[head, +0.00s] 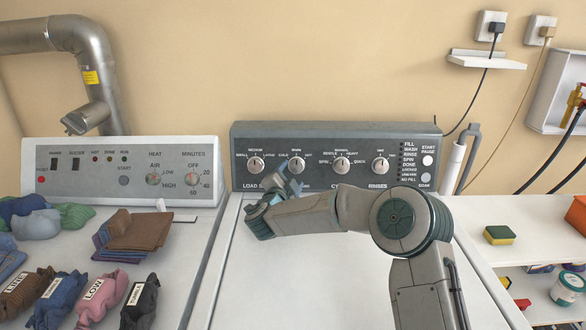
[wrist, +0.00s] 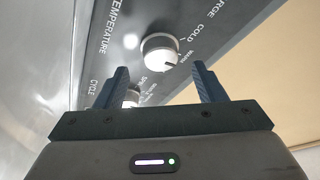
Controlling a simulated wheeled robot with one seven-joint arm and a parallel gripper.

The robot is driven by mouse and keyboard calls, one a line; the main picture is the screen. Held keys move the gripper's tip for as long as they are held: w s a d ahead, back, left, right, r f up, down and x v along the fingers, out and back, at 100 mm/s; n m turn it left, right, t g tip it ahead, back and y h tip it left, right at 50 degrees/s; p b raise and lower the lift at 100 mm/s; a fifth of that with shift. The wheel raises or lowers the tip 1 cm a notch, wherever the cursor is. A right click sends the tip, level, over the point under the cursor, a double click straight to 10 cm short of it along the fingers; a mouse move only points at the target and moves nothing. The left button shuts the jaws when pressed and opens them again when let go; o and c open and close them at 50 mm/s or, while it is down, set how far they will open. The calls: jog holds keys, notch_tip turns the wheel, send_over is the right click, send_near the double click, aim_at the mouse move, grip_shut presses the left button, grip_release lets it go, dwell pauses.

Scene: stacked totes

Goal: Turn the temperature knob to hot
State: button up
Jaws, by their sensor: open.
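The temperature knob (head: 297,165) is a round silver knob, second from the left on the washer's dark panel (head: 386,139). COLD shows to its upper left in the head view. In the wrist view the knob (wrist: 161,50) lies just beyond the fingertips, and its dark pointer mark faces about toward WARM. My gripper (head: 287,179) is in front of and just below the knob, partly covering the temperature lettering. It is open and empty; in the wrist view its fingers (wrist: 160,70) are spread apart, with no visible contact on the knob.
The load size knob (head: 256,164) sits left of it, the cycle knob (head: 342,165) and rinses knob (head: 380,165) right. A dryer panel (head: 126,167) with cloth bundles in front stands left. A white shelf (head: 530,225) with a sponge (head: 499,235) stands right.

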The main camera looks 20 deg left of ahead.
aim_at(295, 168)
jog(key=shift+w, duration=2.05)
